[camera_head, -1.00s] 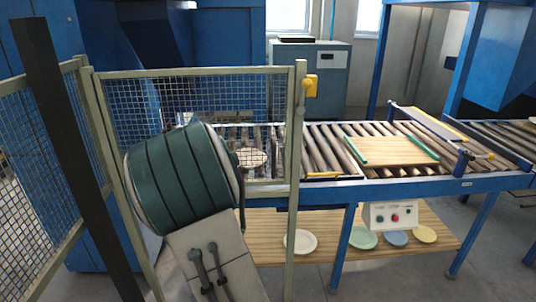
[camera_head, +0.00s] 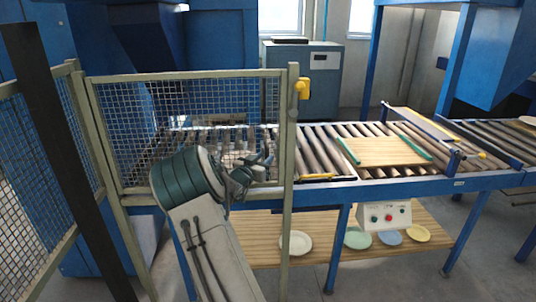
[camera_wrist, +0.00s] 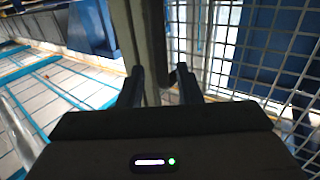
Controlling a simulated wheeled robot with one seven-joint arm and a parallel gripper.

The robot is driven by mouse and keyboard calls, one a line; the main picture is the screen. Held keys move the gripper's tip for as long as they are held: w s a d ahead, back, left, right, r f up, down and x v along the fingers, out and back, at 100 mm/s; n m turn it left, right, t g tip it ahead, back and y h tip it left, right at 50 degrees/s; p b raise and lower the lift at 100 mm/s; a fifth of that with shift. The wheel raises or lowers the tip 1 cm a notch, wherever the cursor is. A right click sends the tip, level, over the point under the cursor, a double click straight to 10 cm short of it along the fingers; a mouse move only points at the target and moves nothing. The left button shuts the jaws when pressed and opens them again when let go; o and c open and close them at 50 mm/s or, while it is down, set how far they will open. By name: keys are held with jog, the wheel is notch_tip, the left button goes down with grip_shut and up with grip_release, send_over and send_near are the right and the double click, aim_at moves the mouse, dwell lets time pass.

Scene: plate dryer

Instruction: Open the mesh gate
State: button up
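The mesh gate (camera_head: 215,105) stands upright in front of the conveyor, with a pale frame and wire grid. It looks closed. My gripper (camera_head: 266,152) is at the gate's lower right part, close to the post, partly hidden by my arm. In the wrist view my gripper (camera_wrist: 160,88) has its dark fingers apart, with a vertical frame bar (camera_wrist: 150,40) showing between them. The gate's mesh (camera_wrist: 265,45) is to the right there. I cannot tell whether the fingers touch the bar.
A roller conveyor (camera_head: 310,150) runs behind the gate and to the right, bearing a wooden board (camera_head: 385,152). A control box (camera_head: 385,215) hangs from its front. Plates lie on the wooden shelf (camera_head: 262,250) below. Another mesh panel (camera_head: 35,170) stands at the left.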

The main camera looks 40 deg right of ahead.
aim_at(267, 155)
jog(key=shift+x, duration=1.75)
grip_shut()
